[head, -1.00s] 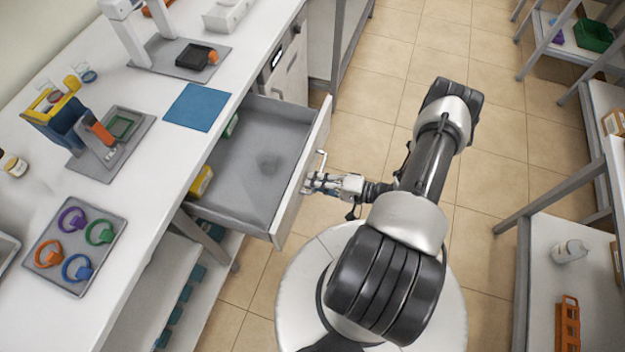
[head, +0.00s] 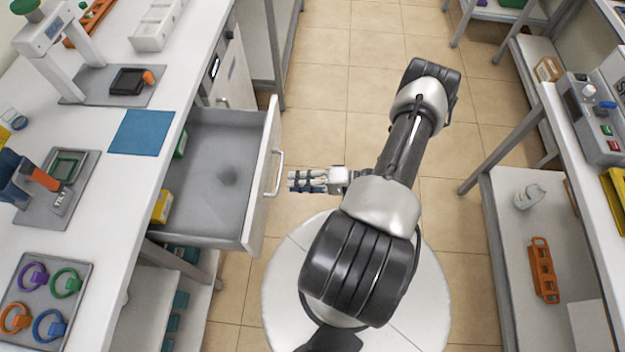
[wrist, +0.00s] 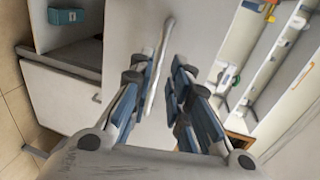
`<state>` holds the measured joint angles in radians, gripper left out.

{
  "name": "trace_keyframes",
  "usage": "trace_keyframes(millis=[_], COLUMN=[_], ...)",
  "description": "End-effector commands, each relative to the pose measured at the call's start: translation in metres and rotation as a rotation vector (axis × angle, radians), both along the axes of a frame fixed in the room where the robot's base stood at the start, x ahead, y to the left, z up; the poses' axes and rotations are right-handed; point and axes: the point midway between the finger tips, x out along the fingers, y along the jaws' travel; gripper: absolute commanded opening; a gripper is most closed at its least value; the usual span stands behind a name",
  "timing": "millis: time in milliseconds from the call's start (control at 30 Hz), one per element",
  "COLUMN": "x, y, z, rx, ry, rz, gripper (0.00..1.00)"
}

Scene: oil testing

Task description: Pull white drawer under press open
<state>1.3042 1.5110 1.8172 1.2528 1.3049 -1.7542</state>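The white drawer (head: 262,180) stands pulled well out from under the bench, with its grey inside (head: 225,150) showing. Its silver bar handle (head: 279,172) is on the white front. My gripper (head: 292,182) is just right of the handle in the head view, with a small gap between them.
A yellow box (head: 162,207) and a green item (head: 181,145) sit along the drawer's left side. A blue mat (head: 141,132) and a tray of coloured rings (head: 45,300) lie on the bench. Tiled floor (head: 345,125) is free beyond my arm. Another bench stands at the right.

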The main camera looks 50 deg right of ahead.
Motion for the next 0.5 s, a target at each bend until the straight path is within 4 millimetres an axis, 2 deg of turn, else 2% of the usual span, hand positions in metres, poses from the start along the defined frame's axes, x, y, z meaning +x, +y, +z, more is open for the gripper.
trace_keyframes(millis=[200,500], x=[-0.031,-0.043], y=[-0.024,-0.031], z=[0.008,0.011], rx=[-0.004,0.000], ry=[-0.001,0.000], rz=[-0.003,0.001], gripper=[0.17,0.17])
